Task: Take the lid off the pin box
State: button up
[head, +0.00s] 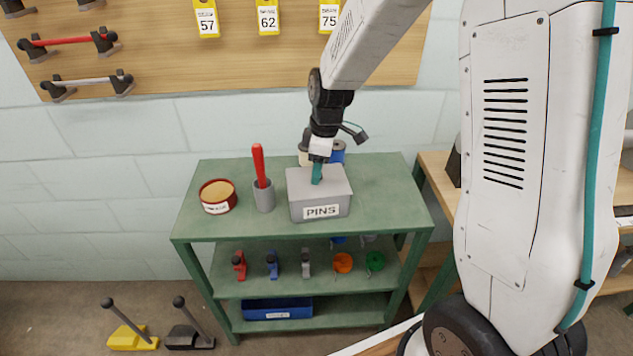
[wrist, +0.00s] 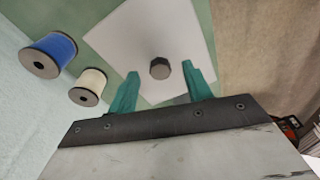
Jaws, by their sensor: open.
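The grey pin box (head: 322,210) stands on the green table, with a "PINS" label on its front. Its lid (head: 333,184) lies on top of the box. In the wrist view the lid (wrist: 150,30) is a pale square with a dark hexagonal knob (wrist: 160,68) in its middle. My gripper (head: 317,180) is above the lid, at its knob, which the fingers hide in the head view. In the wrist view my gripper (wrist: 160,78) is open, with one teal finger on each side of the knob and visible gaps.
On the green table (head: 250,225), a grey cup (head: 264,196) with a red-handled tool and a round tin (head: 217,196) stand left of the box. A blue spool (wrist: 48,54) and a cream spool (wrist: 88,87) stand behind it. Lower shelves hold several small items.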

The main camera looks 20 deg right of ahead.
jog(key=shift+f, duration=0.45)
jog(key=shift+c, duration=0.3)
grip_shut()
jog(key=shift+r, duration=0.1)
